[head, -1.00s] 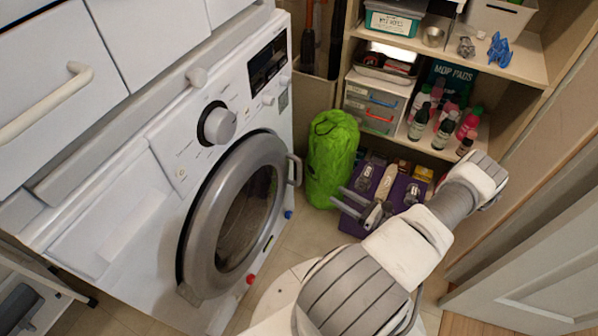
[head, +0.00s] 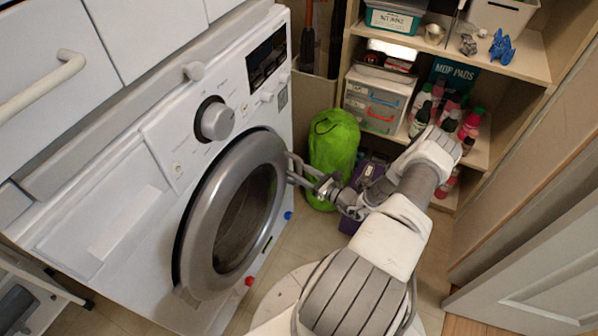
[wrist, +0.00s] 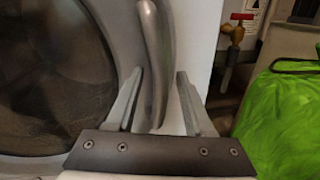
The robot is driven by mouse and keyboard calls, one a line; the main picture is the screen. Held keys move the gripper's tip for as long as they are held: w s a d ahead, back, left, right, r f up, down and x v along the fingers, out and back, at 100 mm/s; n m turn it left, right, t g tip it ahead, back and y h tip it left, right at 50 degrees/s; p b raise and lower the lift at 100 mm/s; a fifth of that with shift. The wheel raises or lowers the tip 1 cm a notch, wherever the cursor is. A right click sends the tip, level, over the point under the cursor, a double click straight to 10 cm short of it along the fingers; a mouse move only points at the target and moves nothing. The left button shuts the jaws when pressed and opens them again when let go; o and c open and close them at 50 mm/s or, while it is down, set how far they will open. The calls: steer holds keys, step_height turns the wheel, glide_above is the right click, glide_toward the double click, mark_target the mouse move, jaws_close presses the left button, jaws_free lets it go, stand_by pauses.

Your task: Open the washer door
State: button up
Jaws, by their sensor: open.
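The white washer (head: 160,190) stands at the left in the head view. Its round grey-rimmed door (head: 232,215) looks shut. The door's grey handle is at the right edge of the door, and in the wrist view the curved handle (wrist: 155,60) runs down between my two fingers. My gripper (head: 293,168) is open at the handle, with one finger on either side of it in the wrist view (wrist: 158,95). I cannot tell whether either finger touches the handle. My gripper partly hides the handle in the head view.
A green bag (head: 333,150) stands just right of the washer, close to my gripper, and fills the right of the wrist view. Shelves (head: 500,60) with bottles and boxes stand behind my arm.

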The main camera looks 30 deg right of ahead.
jaws_close()
stand_by(0.3)
stand_by(1.2)
